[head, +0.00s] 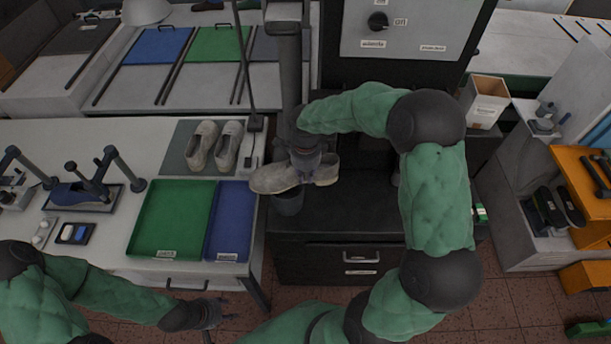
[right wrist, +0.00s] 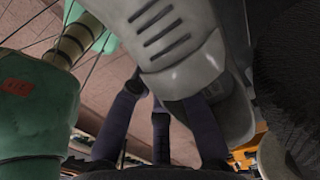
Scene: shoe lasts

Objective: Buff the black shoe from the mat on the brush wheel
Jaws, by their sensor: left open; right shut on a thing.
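My right gripper (head: 303,172) is shut on a light grey shoe (head: 274,180) and holds it above the dark machine top, toe to the left. The shoe looks grey, not black; its vented underside (right wrist: 180,45) fills the middle of the right wrist view. A dark, rough round surface (right wrist: 290,65), likely the brush wheel, is close to the shoe's right there; I cannot tell whether they touch. In the head view my arm hides the wheel. Two greyish shoes (head: 201,146) stand on the dark mat (head: 176,160). My left gripper (head: 220,308) is open and empty at lower left.
A green tray (head: 170,215) and a blue tray (head: 230,222) lie in front of the mat. A control panel with a knob (head: 378,21) stands behind. A cardboard box (head: 486,103) and black shoes (head: 546,208) are at right.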

